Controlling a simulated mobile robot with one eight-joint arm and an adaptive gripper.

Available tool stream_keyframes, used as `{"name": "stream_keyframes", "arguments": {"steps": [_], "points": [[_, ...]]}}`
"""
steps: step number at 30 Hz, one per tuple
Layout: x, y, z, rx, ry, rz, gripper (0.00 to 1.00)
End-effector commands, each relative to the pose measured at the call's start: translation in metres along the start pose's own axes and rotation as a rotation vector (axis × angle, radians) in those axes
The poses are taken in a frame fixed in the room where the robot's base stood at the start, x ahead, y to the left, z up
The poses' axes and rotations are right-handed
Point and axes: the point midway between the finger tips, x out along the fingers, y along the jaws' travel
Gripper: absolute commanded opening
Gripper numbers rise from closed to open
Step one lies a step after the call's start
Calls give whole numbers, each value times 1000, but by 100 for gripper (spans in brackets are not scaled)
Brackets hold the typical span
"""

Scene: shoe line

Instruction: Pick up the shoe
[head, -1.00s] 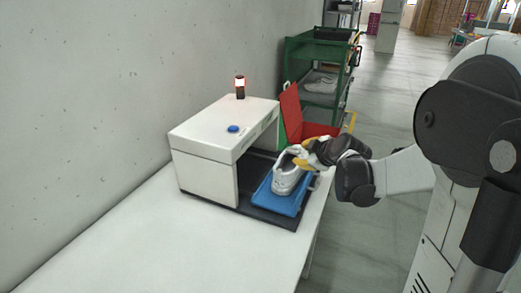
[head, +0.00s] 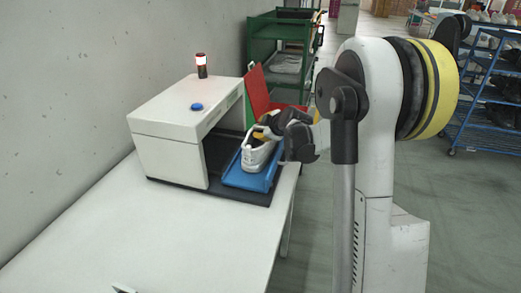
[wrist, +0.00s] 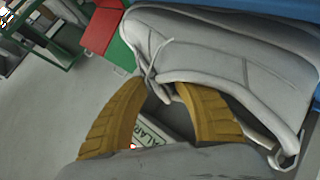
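A white-grey shoe (head: 257,157) sits on a blue tray (head: 238,180) at the open front of a white box-shaped machine. The shoe fills the upper right of the wrist view (wrist: 215,50), with its laces and collar showing. My gripper (head: 264,134) is at the top of the shoe. In the wrist view its two yellow fingers (wrist: 160,90) are spread apart at the collar, with a gap between their tips. The right fingertip overlaps the collar edge; whether either finger touches the shoe is unclear. The shoe still rests on the tray.
A green rack (head: 285,60) stands beyond. The front of the white table (head: 150,245) is mostly clear.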

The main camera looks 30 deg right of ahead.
Motion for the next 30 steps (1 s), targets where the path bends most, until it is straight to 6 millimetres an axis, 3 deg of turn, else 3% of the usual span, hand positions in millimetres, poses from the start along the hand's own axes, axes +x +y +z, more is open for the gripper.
{"name": "stream_keyframes", "arguments": {"steps": [6, 9, 10, 23, 30], "points": [[1, 1, -1, 0, 0, 0, 34], [1, 1, -1, 0, 0, 0, 5], [1, 1, -1, 0, 0, 0, 0], [1, 1, -1, 0, 0, 0, 0], [-9, 14, -11, 0, 0, 1, 0]]}}
